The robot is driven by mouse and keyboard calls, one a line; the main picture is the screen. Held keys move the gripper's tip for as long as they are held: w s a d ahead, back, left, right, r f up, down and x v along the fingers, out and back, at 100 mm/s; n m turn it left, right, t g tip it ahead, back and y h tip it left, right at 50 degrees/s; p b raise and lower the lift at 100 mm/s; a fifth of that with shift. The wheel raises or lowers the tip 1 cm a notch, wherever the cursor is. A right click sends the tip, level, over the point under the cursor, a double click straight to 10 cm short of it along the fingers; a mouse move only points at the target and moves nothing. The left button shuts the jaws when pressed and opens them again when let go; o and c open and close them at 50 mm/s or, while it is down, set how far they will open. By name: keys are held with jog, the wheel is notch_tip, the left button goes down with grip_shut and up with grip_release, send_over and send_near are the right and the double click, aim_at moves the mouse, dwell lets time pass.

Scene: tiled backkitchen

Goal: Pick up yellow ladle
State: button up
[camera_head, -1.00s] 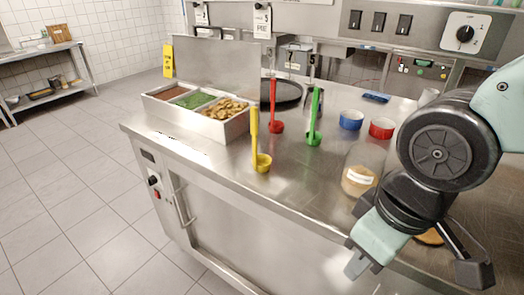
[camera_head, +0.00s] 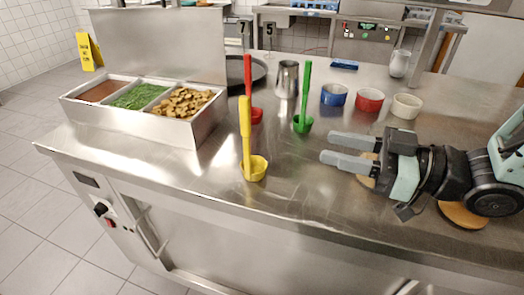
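The yellow ladle (camera_head: 246,142) stands upright near the front edge of the steel counter, its bowl at the bottom and its handle pointing up. My gripper (camera_head: 338,151) is to the right of it, above the counter, with its two grey fingers pointing left toward the ladle. The fingers are apart with nothing visible between them. A clear gap separates the fingertips from the ladle. A red ladle (camera_head: 247,77) stands just behind the yellow one, partly hidden by it. A green ladle (camera_head: 304,97) stands behind and to the right.
A steel food holder (camera_head: 186,131) with three filled trays stands at left. A metal jug (camera_head: 287,79), blue bowl (camera_head: 334,95), red bowl (camera_head: 369,99) and white bowl (camera_head: 406,106) stand behind. A round brown item (camera_head: 463,215) lies under my arm.

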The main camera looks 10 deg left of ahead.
jog(key=p, duration=0.2)
send_near(250, 123)
jog(key=shift+y, duration=0.4)
jog(key=a, duration=0.4)
jog(key=shift+w+a+f, duration=0.3)
jog(key=shift+w+a, duration=0.1)
jog(key=shift+w+a+f+p, duration=0.1)
jog(key=shift+w+a+p, duration=0.2)
jog(key=shift+a, duration=0.7)
jog(key=shift+w+a+r+p, duration=0.15)
jog(key=shift+a+p, duration=0.3)
jog(key=shift+a, duration=0.5)
jog(key=shift+w+a+f+p, duration=0.15)
jog(key=shift+w+a+p, duration=0.2)
jog(key=shift+a, duration=0.65)
grip_shut()
